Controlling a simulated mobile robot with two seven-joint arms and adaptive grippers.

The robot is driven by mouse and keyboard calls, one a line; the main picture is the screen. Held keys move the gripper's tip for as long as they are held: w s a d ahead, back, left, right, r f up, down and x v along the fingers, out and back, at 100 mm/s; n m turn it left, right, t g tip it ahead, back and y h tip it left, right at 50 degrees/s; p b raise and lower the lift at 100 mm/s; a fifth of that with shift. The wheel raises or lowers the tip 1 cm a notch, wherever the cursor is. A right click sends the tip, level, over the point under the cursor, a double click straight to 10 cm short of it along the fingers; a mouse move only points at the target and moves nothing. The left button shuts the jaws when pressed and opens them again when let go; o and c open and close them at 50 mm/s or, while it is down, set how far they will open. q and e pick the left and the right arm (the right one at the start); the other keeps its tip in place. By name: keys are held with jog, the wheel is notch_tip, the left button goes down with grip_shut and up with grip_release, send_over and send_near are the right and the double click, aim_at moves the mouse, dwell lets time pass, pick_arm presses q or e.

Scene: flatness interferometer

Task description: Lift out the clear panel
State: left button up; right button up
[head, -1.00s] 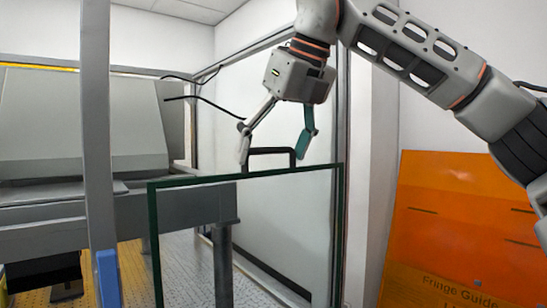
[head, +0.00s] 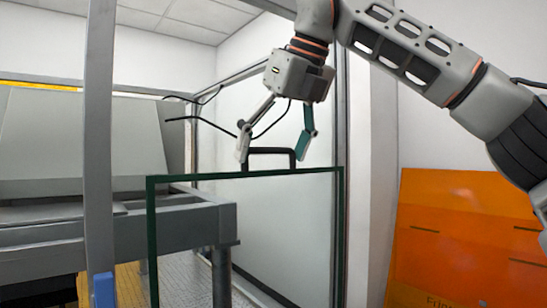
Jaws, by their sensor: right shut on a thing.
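The clear panel (head: 270,235) is a large glass-like sheet with a dark green rim, upright in the middle of the head view. Its black handle (head: 270,151) stands on the top edge. My right gripper (head: 271,154) comes from above and is shut on this handle, one finger at each end. The panel's lower edge is below the picture, so I cannot tell whether it rests on anything. My left gripper is not in view.
A grey post (head: 100,130) stands at the left, before a grey machine (head: 80,135) on a bench (head: 180,225). An orange sheet (head: 440,230) with lettering leans at the right. A frame upright (head: 342,120) stands close behind the panel's right edge.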

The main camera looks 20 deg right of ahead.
jog(key=shift+r, duration=2.9)
jog(key=shift+s, duration=0.1)
jog(key=s+d+r, duration=0.2)
jog(key=s+d, duration=0.2)
jog(key=s, duration=0.7)
dwell(0.6)
jog(key=shift+s, duration=0.15)
